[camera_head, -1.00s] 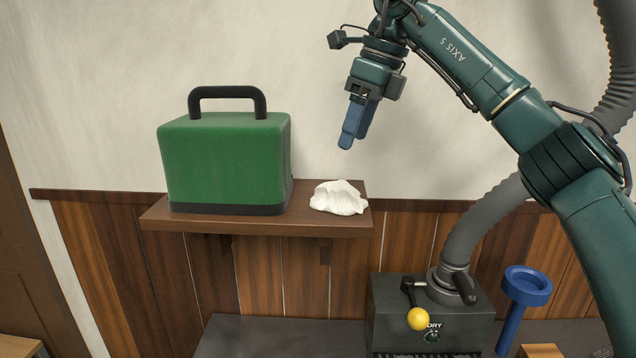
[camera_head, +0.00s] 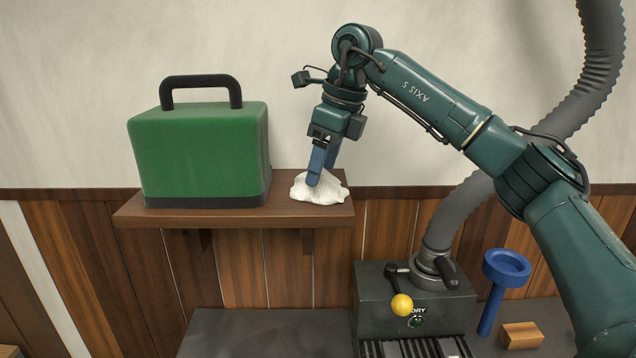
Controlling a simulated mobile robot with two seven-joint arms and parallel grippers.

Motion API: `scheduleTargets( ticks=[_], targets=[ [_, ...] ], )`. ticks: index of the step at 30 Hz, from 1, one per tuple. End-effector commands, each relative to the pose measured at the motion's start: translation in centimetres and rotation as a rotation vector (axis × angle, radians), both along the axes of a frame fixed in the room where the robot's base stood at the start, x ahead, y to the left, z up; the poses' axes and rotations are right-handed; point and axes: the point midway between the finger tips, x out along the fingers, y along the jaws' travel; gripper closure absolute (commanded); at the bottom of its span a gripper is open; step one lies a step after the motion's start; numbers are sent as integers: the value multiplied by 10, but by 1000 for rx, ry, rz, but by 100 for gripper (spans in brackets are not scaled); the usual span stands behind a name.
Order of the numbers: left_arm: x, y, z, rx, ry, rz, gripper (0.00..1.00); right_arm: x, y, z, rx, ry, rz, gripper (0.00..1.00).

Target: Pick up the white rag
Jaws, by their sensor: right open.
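The white rag (camera_head: 322,193) lies crumpled on the right end of a brown wooden shelf (camera_head: 230,217). My right gripper (camera_head: 320,178) points down at the rag from above, its blue fingers open. The nearer fingertip overlaps the rag in the picture and hides part of it. The other fingertip is partly hidden behind the rag or the nearer finger, and I cannot tell whether either touches the cloth. My left gripper is not in view.
A green case (camera_head: 200,152) with a black handle fills the shelf's left part.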

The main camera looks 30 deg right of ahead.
Motion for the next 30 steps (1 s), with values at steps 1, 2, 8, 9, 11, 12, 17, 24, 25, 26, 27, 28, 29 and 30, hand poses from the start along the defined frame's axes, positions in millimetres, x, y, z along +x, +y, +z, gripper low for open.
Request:
scheduleTargets(
  ticks=[1,2,8,9,11,12,17,24,25,26,27,28,29,30],
  targets=[
    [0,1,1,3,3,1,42,1,1,-7,-1,2,0,38],
    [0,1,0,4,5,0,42,2,2,-10,-1,2,0,38],
    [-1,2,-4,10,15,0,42,4,4,-22,1,-1,0,38],
    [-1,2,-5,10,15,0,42,4,4,-22,1,-1,0,38],
    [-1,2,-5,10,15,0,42,4,4,-22,1,-1,0,38],
    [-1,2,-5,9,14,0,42,4,4,-22,1,-1,0,38],
    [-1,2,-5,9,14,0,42,4,4,-21,0,-1,1,50],
    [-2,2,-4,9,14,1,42,4,4,-21,0,-1,1,69],
    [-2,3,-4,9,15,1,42,4,4,-21,0,-1,1,72],
    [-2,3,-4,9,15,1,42,4,4,-21,0,-1,1,74],
    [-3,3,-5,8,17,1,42,4,4,-21,0,-1,1,78],
    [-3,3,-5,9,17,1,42,4,4,-21,0,-1,1,80],
    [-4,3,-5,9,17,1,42,4,4,-21,0,-1,1,82],
    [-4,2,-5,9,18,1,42,4,4,-21,0,-1,1,86]
  ],
)
